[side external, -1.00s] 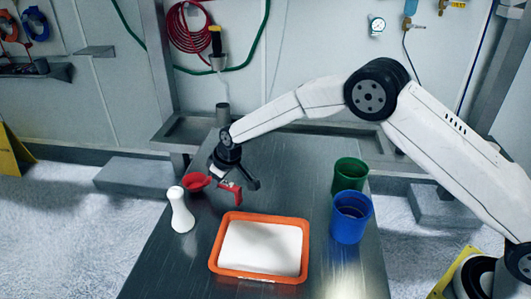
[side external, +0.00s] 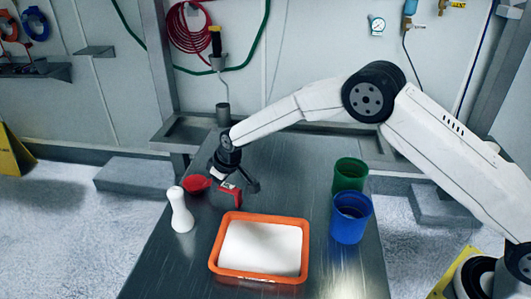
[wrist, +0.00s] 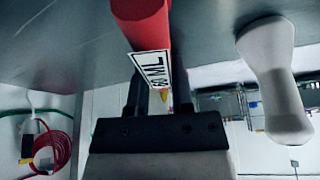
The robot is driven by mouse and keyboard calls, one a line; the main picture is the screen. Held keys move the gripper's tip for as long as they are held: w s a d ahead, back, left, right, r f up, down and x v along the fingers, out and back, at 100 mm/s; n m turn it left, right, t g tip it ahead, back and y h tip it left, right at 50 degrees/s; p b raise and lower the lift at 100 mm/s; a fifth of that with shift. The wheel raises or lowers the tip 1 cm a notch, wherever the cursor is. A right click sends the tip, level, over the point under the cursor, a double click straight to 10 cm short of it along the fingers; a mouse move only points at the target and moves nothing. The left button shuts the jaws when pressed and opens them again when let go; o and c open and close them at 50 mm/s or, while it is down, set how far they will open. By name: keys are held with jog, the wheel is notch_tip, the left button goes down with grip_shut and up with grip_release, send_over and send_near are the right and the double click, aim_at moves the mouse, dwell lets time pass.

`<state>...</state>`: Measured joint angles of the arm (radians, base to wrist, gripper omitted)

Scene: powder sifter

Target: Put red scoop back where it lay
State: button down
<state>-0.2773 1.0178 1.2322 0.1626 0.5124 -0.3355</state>
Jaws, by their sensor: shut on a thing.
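The red scoop (side external: 197,183) is in my gripper (side external: 240,184) in the side external view, its round bowl to the left and its red handle to the right. My gripper is shut on the scoop's handle, low over the metal table near its far left part. I cannot tell whether the scoop touches the table.
A white bottle-like object (side external: 181,212) stands just left of the scoop; it also shows in the wrist view (wrist: 272,80). An orange tray (side external: 214,262) of white powder lies in front. Blue (side external: 350,225) and green (side external: 349,176) cups stand at the right. The table between is bare.

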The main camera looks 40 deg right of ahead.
jog(key=shift+f, duration=0.2)
jog(key=shift+c, duration=2.1)
grip_release()
jog(key=shift+v, duration=3.6)
jog(key=shift+s+r, duration=0.15)
jog(key=shift+r, duration=0.15)
jog(key=shift+d, duration=0.2)
jog(key=s+d+m, duration=0.2)
jog(key=s+d, duration=0.3)
jog(key=s, duration=0.5)
jog(key=s+d+r+m+g+h, duration=0.1)
jog(key=s+d, duration=0.5)
jog(key=s, duration=0.4)
jog(key=s+d+r+m+h, duration=0.1)
jog(key=s+d+m, duration=0.1)
jog(key=s+d, duration=0.4)
jog(key=s, duration=0.4)
jog(key=shift+m, duration=0.3)
